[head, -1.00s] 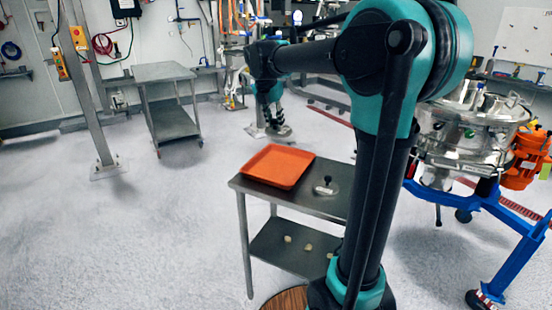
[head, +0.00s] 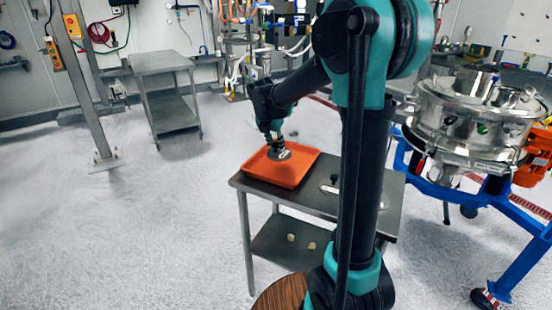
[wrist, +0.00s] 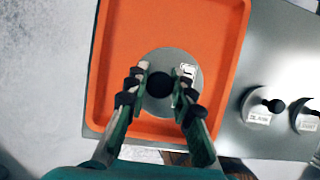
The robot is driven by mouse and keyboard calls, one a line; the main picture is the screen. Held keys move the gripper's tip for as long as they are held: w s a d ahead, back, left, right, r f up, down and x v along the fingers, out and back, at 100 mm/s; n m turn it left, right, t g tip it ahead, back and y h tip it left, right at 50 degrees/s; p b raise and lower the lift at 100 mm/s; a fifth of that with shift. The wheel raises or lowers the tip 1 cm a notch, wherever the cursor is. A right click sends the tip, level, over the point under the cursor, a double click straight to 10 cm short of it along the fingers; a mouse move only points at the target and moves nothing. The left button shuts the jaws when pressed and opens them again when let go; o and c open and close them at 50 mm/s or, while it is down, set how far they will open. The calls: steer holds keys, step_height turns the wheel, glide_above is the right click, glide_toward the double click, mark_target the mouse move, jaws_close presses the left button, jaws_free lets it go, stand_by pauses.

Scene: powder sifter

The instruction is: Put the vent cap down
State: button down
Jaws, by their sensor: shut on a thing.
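The vent cap (wrist: 167,58) is a round grey metal disc with a black knob and a small white label. My gripper (wrist: 160,84) is shut on the knob, seen from above in the wrist view. In the head view my gripper (head: 274,143) holds the vent cap (head: 279,154) over the orange tray (head: 296,178). The tray's flat floor and raised rim (wrist: 240,30) surround the cap in the wrist view. I cannot tell whether the cap touches the tray floor.
The tray sits on the left of a steel cart (head: 319,204). To its right on the cart lie two similar black-knobbed caps, one (wrist: 258,116) nearer the tray. A steel sifter (head: 470,115) on a blue frame (head: 500,205) stands at the right.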

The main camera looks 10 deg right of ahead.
mark_target(275, 153)
steer(key=shift+f, duration=2.9)
steer(key=c, duration=1.3)
jaws_free()
steer(key=shift+f, duration=0.1)
steer(key=v, duration=1.2)
